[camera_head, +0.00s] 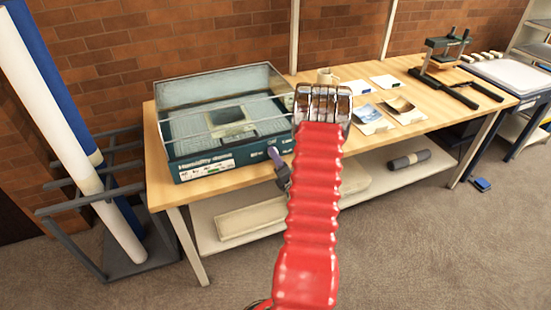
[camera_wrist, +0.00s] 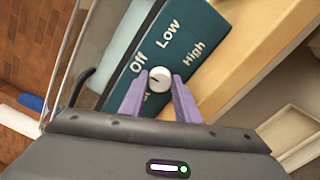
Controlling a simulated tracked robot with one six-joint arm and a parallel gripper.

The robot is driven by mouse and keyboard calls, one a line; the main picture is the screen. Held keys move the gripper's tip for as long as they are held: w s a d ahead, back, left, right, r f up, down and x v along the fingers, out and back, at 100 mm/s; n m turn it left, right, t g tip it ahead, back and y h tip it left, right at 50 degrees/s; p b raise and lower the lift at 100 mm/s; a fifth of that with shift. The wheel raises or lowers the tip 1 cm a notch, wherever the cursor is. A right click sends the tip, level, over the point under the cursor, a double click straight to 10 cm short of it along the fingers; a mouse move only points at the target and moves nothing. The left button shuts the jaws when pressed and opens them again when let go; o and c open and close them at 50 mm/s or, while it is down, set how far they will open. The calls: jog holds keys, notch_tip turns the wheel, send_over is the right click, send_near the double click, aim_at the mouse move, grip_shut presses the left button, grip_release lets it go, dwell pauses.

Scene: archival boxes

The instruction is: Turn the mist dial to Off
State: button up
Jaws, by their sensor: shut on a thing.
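The mist dial (camera_wrist: 159,79) is a small round white knob on the dark teal front panel (camera_wrist: 172,38). The panel carries the printed words Off, Low and High around the knob. A short dark mark shows on the knob's face, but I cannot tell for sure which word it points at. My gripper (camera_wrist: 159,86) has its two purple fingers on either side of the knob and is shut on it. In the head view, my gripper (camera_head: 273,154) is at the front right of the humidity dome (camera_head: 205,172), and the dial is hidden there.
The dome's clear lid (camera_head: 215,88) is closed over a sheet inside. A rack with rolls (camera_head: 105,190) stands at the left. A lower shelf (camera_head: 300,207) runs below.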

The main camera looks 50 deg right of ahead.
jog(key=shift+w+a+f, duration=0.1)
jog(key=shift+a+f, duration=0.1)
jog(key=o, duration=1)
jog(key=shift+d, duration=0.15)
jog(key=shift+o, duration=0.2)
jog(key=shift+s, duration=0.2)
jog(key=v, duration=1.3)
jog(key=shift+s+a, duration=0.15)
jog(key=shift+a, duration=0.05)
jog(key=shift+r, duration=0.1)
